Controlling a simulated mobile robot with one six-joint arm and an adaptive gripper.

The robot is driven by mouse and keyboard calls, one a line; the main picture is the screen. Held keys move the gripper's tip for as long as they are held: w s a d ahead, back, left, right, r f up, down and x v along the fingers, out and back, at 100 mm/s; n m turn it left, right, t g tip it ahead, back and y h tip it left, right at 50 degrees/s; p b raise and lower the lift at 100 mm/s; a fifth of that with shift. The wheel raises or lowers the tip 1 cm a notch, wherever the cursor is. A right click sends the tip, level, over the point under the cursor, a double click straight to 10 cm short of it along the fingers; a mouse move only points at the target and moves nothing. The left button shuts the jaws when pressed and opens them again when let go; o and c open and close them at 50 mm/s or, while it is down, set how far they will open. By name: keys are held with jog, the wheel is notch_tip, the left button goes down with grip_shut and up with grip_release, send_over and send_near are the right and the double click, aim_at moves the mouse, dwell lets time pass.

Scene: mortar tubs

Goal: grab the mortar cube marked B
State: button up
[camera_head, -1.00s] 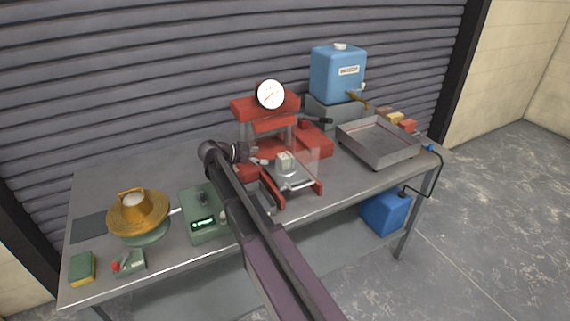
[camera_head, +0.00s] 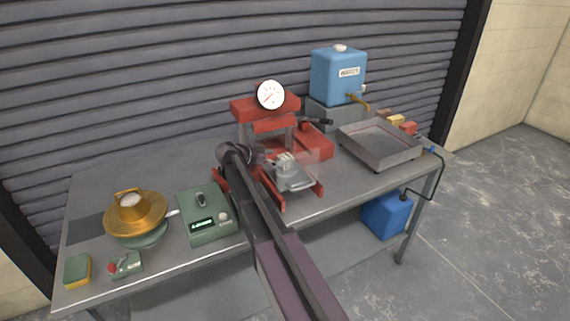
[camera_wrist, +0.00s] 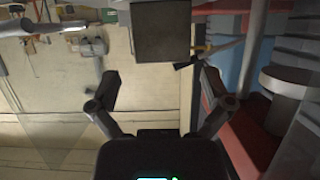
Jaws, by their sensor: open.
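A small grey mortar cube (camera_head: 285,161) sits on the metal plate (camera_head: 294,181) at the front of the red press. No letter is readable on it. In the wrist view a dark grey square block (camera_wrist: 162,32), which looks like this cube, lies ahead of the fingertips, centred between them. My gripper (camera_head: 268,158) is just left of the cube in the head view, partly hidden by its own arm. The wrist view shows the two fingers (camera_wrist: 160,86) spread apart with nothing between them.
The red press (camera_head: 265,108) with a dial gauge stands around the plate. A grey tray (camera_head: 378,158) and blue tank (camera_head: 338,75) are to the right. A green scale (camera_head: 207,215) and yellow bowl (camera_head: 135,212) are left.

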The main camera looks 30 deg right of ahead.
jog(key=shift+b+x, duration=0.75)
jog(key=shift+x, duration=1.5)
jog(key=shift+w, duration=0.15)
jog(key=c, duration=1.3)
